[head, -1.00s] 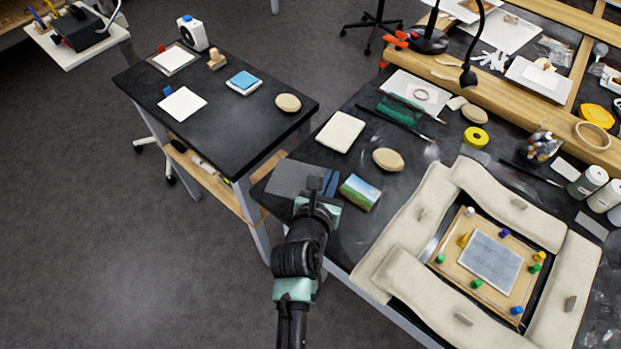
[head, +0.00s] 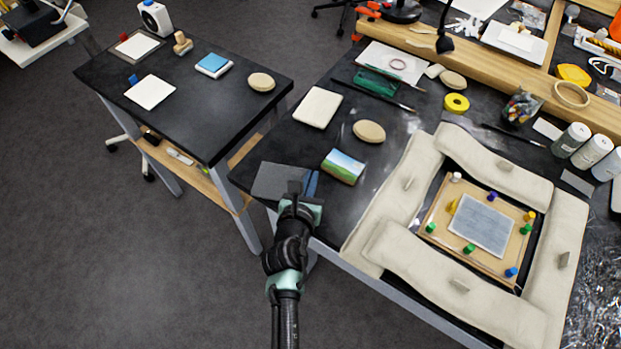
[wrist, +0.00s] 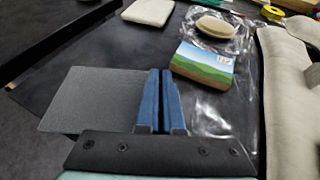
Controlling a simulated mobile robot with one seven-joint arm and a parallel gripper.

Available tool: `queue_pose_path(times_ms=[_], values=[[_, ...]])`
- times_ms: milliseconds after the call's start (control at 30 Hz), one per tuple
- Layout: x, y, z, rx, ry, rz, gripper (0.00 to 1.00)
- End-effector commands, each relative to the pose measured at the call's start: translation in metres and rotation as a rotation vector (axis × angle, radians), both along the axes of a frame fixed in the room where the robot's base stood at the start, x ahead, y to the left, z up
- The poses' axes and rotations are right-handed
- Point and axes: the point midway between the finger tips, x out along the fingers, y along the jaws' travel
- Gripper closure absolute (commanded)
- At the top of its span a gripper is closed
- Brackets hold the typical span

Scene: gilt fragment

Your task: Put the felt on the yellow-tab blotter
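A flat grey sheet (head: 270,181), which looks like the felt, lies on the near left corner of the dark workbench. It also shows in the wrist view (wrist: 90,98). My gripper (head: 311,183) is just right of it; in the wrist view its blue fingers (wrist: 161,100) are nearly together, with only a thin dark slit between them and nothing visible held. Whether they touch the sheet's right edge I cannot tell. On the side table, a white blotter with a blue tab (head: 150,92) and one with a red tab (head: 138,46) lie flat. I cannot make out a yellow-tab blotter.
Beyond are a beige oval stone (head: 369,131) and a cream pad (head: 317,107). Cream cushions (head: 450,275) surround a pinned wooden board (head: 435,212) at right. A floor gap separates the side table (head: 215,115) from the workbench.

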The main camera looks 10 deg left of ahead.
Motion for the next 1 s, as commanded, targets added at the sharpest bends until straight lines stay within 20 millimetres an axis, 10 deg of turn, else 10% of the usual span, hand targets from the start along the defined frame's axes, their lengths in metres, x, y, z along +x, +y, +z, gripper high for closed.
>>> queue_pose_path(times_ms=[133,333,700,1000], values=[[0.0,0.0,-0.004,0.0,0.0,0.0,1.0],[0.0,0.0,-0.003,0.0,0.0,0.0,0.66],[-0.001,0.0,0.002,0.0,0.0,0.0,0.66],[-0.043,-0.002,0.018,-0.002,0.002,0.002,0.66]])
